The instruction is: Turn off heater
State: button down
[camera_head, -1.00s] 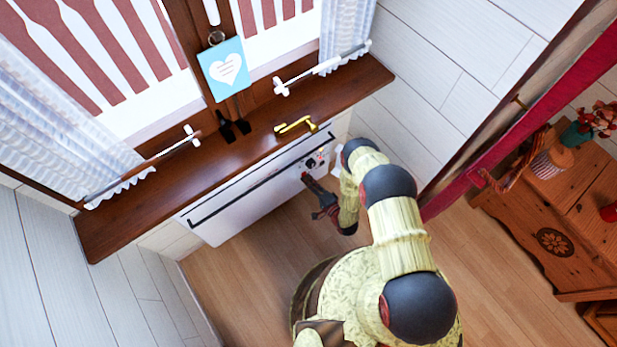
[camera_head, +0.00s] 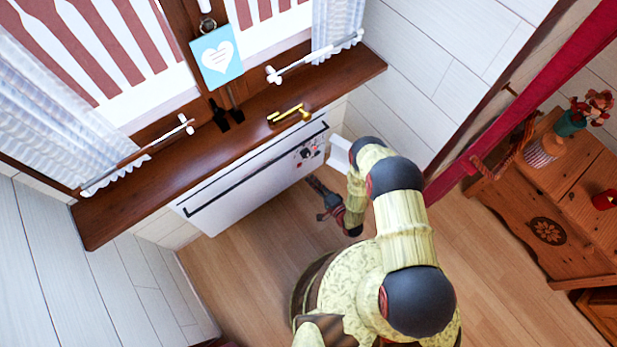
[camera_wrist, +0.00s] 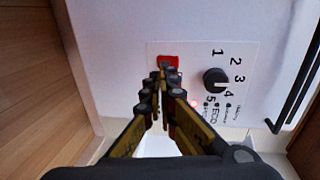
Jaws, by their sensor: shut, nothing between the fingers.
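The white heater (camera_head: 255,185) is mounted on the wall below the window sill. Its control panel (camera_head: 308,152) is at the right end. In the wrist view the panel has a black round dial (camera_wrist: 215,78) with printed numbers around it and a red switch (camera_wrist: 169,62). A small red light (camera_wrist: 194,103) glows below the dial. My gripper (camera_head: 313,181) is shut and empty, apart from the heater in the head view. In the wrist view its fingertips (camera_wrist: 165,72) point at the red switch and cover its lower part.
A wooden cabinet (camera_head: 555,205) stands at the right behind a red post. The wooden floor below the heater is clear.

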jog(key=f+p+v, duration=0.1)
jog(key=v, duration=0.6)
jog(key=shift+s+p, duration=0.25)
jog(key=shift+p, duration=0.15)
jog(key=shift+d+r, duration=0.1)
